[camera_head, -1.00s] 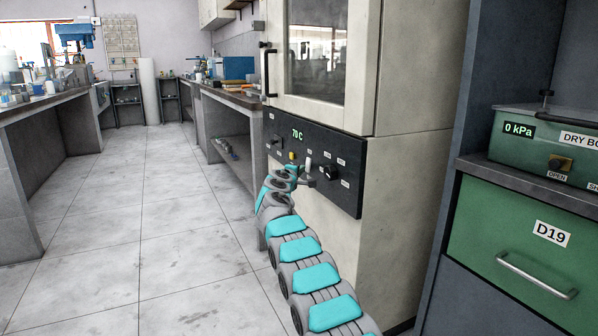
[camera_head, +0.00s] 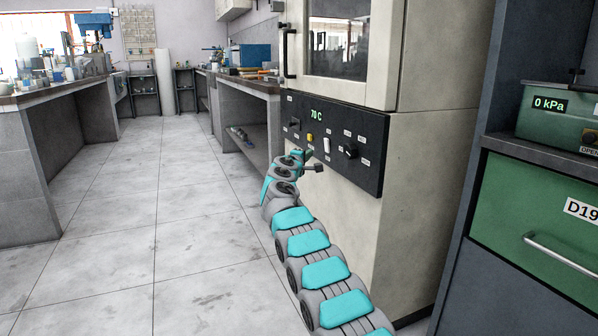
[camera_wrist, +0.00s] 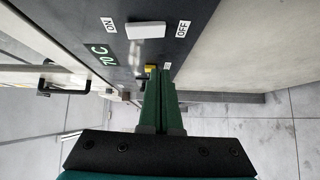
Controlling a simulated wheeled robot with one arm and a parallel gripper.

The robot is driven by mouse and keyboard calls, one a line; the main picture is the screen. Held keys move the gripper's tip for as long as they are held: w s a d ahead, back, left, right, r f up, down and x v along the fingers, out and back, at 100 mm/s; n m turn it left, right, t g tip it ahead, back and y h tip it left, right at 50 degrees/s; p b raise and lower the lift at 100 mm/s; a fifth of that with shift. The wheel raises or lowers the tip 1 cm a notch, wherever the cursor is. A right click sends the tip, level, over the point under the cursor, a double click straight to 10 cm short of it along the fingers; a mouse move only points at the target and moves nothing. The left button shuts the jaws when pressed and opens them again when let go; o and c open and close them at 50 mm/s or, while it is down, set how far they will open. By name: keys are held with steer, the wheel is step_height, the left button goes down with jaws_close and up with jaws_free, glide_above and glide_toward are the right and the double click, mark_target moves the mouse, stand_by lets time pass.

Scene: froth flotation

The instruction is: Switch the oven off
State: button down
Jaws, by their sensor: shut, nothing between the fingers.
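The oven (camera_head: 440,200) is a cream cabinet with a black control panel (camera_head: 368,180) below its glass door. Its green display (camera_head: 316,113) reads 70 C. A white switch (camera_head: 326,145) sits on the panel; in the wrist view the white switch (camera_wrist: 146,30) lies between an ON label (camera_wrist: 108,24) and an OFF label (camera_wrist: 182,29). I cannot tell which way it is set. My gripper (camera_head: 308,154) is close in front of the panel, beside the switch. In the wrist view its green fingers (camera_wrist: 159,72) are together and empty, near a yellow button (camera_wrist: 150,70), apart from the white switch.
The panel also carries a black knob (camera_head: 349,151) right of the switch and a smaller knob (camera_head: 293,124) at left. The oven door handle (camera_head: 288,53) juts out above. A green drawer (camera_head: 535,200) stands at right. Tiled floor (camera_head: 180,210) is clear at left.

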steer(key=b+v, duration=0.3)
steer(key=v, duration=0.6)
steer(key=shift+s+d+f, duration=0.2)
steer(key=shift+s+f, duration=0.05)
steer(key=shift+f, duration=0.3)
